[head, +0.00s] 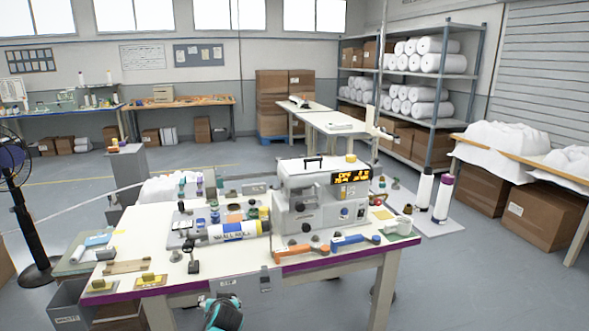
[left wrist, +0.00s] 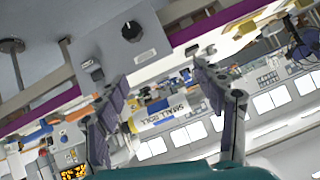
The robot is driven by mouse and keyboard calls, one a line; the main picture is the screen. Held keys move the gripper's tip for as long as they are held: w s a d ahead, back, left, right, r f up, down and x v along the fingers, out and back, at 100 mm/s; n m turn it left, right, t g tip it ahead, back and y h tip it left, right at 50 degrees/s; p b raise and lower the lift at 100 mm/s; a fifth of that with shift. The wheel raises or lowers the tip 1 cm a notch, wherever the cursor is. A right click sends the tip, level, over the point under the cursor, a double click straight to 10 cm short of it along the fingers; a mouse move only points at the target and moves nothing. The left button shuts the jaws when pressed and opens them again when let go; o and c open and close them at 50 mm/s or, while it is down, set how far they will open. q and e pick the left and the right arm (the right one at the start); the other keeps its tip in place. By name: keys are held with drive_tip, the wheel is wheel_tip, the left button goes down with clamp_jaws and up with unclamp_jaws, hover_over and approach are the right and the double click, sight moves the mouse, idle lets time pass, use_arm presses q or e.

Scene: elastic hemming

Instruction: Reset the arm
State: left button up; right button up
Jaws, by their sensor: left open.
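My left gripper (left wrist: 160,82) is open in the left wrist view. Its two dark fingers stand wide apart with nothing between them. In the head view a teal and black part of my arm (head: 222,314) shows at the bottom edge, in front of the worktable (head: 140,232) and below its purple front edge; the fingers are not clear there. The left wrist view is tilted and shows the table's edge and a grey box with a black knob (left wrist: 135,40) beyond the fingers. My right gripper is in neither view.
A sewing machine (head: 318,209) stands on the table's right half. A white, blue and yellow roll (head: 234,231) lies left of it. An orange-handled tool (head: 300,250) and a blue-handled tool (head: 355,240) lie near the front edge. A fan (head: 30,215) stands at left.

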use_arm(q)
drive_tip(key=s+d+r+g+h, duration=0.1)
drive_tip(key=s+r, duration=0.3)
drive_tip(key=s, duration=0.5)
drive_tip(key=s+d+r+g+h, duration=0.1)
drive_tip(key=s+r, duration=0.2)
drive_tip(key=s, duration=0.5)
drive_tip(key=s+d+f+m+g+h, duration=0.1)
drive_tip(key=s+d+f+h, duration=0.1)
drive_tip(key=s, duration=1.4)
drive_tip(key=shift+d+f, duration=0.15)
drive_tip(key=shift+d, duration=0.45)
